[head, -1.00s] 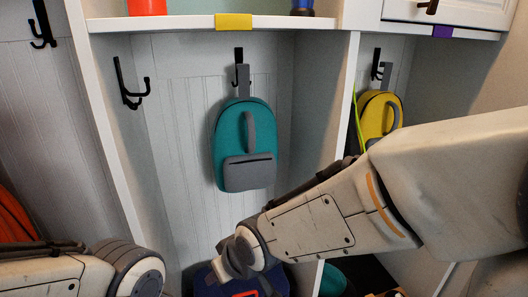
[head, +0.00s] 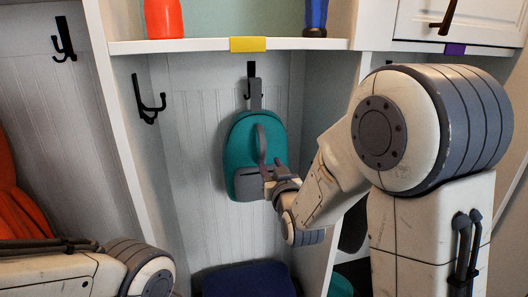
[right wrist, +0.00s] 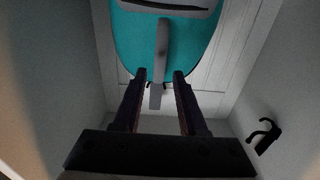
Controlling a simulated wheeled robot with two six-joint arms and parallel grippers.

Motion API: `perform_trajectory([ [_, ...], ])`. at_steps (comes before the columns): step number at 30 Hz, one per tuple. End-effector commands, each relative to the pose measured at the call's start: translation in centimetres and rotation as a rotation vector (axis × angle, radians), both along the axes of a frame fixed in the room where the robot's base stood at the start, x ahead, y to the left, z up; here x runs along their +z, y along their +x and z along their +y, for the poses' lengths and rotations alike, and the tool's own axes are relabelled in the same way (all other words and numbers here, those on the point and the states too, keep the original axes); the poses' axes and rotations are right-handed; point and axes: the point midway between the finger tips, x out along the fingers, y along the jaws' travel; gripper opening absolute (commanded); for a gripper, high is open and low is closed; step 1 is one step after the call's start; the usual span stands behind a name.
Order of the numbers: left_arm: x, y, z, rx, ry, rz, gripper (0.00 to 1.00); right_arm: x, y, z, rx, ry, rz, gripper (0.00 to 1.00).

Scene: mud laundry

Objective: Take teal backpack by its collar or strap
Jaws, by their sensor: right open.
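The teal backpack (head: 240,141) hangs upright from a black hook (head: 251,72) by a grey strap (head: 255,96) at its top. It has a grey curved front handle (head: 262,143) and a grey pocket (head: 247,186). My right gripper (head: 273,166) is in front of the backpack, by the lower end of this handle. In the right wrist view the backpack (right wrist: 128,40) looks inverted. There my right gripper (right wrist: 160,75) is open, its fingers on either side of the handle (right wrist: 160,48), with gaps showing. My left gripper is out of view.
White cubby walls flank the backpack, with an empty black double hook (head: 147,101) on the left wall. A shelf with a yellow label (head: 248,44) is above, holding an orange item (head: 163,18) and a blue item (head: 315,18). A dark blue object (head: 246,280) is below.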

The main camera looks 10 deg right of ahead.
Motion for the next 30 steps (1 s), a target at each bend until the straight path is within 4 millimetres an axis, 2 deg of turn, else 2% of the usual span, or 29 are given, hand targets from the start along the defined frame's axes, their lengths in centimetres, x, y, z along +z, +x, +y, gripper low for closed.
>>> perform_trajectory([
  [8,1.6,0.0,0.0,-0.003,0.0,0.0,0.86,0.1,4.0,0.0,-0.001,0.001,0.003,0.41],
  [10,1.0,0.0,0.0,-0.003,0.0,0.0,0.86,-0.2,5.0,0.0,-0.001,0.001,-0.001,0.41],
  [16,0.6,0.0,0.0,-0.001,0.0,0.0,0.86,-0.1,7.4,0.0,-0.001,0.001,0.0,0.41],
  [22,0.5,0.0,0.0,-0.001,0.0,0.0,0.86,-0.1,8.6,0.0,0.0,0.0,0.001,0.41],
  [30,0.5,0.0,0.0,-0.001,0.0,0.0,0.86,0.0,8.8,0.0,0.0,0.0,0.001,0.41],
])
